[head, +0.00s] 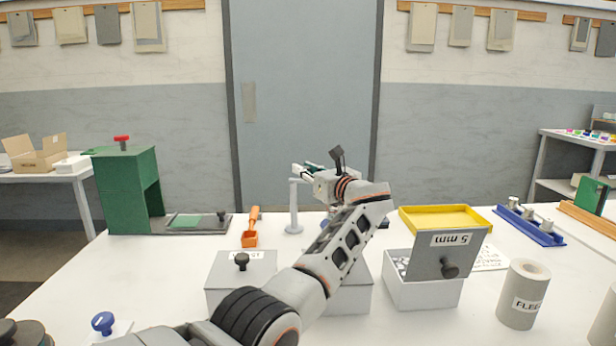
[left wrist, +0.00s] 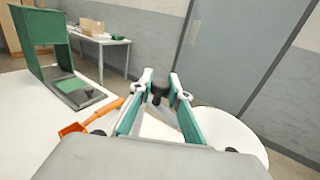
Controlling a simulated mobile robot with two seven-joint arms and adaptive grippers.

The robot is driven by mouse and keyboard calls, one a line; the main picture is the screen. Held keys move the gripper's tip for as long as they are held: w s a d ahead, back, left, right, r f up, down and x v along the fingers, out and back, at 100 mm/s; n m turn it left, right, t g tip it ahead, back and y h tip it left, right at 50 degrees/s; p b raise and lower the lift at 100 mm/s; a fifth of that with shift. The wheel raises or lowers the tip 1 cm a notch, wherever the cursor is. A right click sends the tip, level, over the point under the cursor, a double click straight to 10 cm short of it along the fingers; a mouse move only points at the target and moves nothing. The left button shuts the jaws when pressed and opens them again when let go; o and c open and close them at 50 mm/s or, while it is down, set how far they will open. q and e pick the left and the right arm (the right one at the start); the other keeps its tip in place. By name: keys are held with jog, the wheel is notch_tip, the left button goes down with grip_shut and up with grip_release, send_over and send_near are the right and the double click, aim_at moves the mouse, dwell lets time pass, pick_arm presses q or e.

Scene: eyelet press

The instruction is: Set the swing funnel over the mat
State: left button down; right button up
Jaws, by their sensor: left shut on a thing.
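The green mat (head: 186,221) lies on a dark base plate at the foot of the green press (head: 125,195); it also shows in the left wrist view (left wrist: 70,84). A light grey post (head: 294,208) stands right of the mat, apart from it. My left gripper (head: 308,172) is beside the top of this post. In the left wrist view, its fingers (left wrist: 158,92) are shut on a dark knob (left wrist: 159,90). A white round rim (left wrist: 235,132), seemingly the swing funnel, shows below and right of the fingers. My arm hides most of it in the head view. My right gripper is out of view.
An orange scoop (head: 250,232) lies between the mat and the post.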

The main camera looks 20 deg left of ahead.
pick_arm(q)
jog(key=shift+f, duration=0.2)
dwell(0.4)
jog(key=c, duration=1.9)
grip_release()
jog(key=shift+w, duration=0.1)
jog(key=shift+r, duration=0.1)
jog(key=shift+v, duration=3.75)
